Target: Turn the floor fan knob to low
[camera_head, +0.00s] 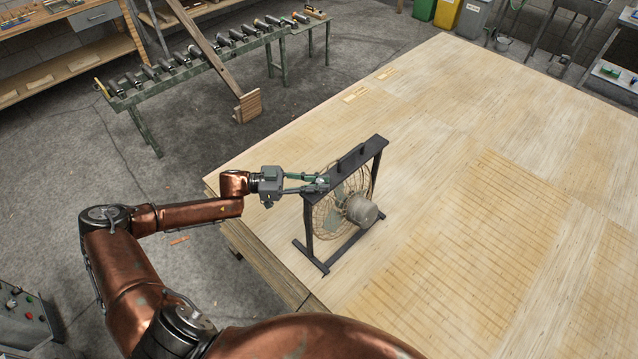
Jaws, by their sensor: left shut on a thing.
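The floor fan (360,209) stands upright on the wooden veneer table, in a dark square frame with a wire cage and a round motor housing. My left gripper (322,183) reaches in from the left at the top left of the fan's frame. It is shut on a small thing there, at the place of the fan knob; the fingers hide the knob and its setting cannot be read. My right gripper is not in view.
The broad table top (480,120) is mostly clear to the right of the fan. A roller conveyor (200,62) stands behind on the left, with a plank leaning on it. Several bins (447,12) stand at the back. Bare concrete floor lies left of the table.

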